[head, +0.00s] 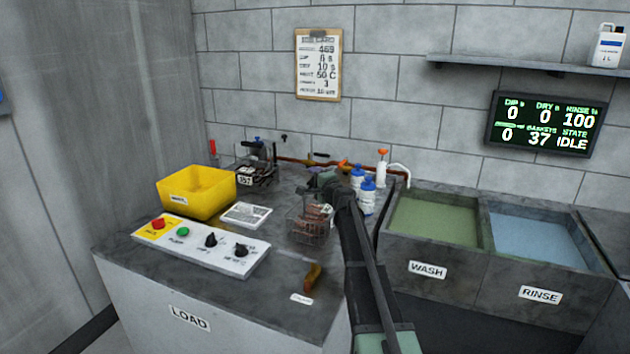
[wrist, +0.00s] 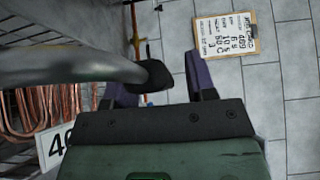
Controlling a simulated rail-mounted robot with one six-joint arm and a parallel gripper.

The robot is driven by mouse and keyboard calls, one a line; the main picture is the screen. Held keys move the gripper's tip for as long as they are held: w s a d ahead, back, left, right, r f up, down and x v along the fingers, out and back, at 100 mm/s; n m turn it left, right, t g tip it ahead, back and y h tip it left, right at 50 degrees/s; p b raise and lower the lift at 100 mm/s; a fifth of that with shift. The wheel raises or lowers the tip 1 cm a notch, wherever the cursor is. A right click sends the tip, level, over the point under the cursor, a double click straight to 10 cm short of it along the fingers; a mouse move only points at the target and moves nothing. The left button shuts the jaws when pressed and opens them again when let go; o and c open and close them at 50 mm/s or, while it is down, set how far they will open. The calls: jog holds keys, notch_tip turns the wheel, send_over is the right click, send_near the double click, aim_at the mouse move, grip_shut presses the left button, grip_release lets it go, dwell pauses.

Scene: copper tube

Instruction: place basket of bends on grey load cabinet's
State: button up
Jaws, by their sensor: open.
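A wire basket of copper bends (head: 307,228) stands on the grey top of the load cabinet (head: 270,285), right of its middle. My gripper (head: 323,183) is just above the basket, at its upper right. In the wrist view the basket's wires and copper bends (wrist: 40,112) fill the left side, with a partly hidden number tag (wrist: 54,146). A thick grey bar (wrist: 70,65), apparently the basket's handle, reaches in from the left and its dark end lies between the parted fingers in the picture. My gripper is open; whether it touches the bar cannot be told.
A second basket (head: 257,165) stands behind. Blue-capped bottles (head: 366,193) stand right. The wash (head: 435,222) and rinse (head: 540,238) tanks adjoin.

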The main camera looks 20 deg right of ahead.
jog(key=s+d, duration=0.1)
jog(key=s, duration=1.1)
jog(key=shift+d+r, duration=0.1)
jog(key=shift+c, duration=0.3)
dwell(1.2)
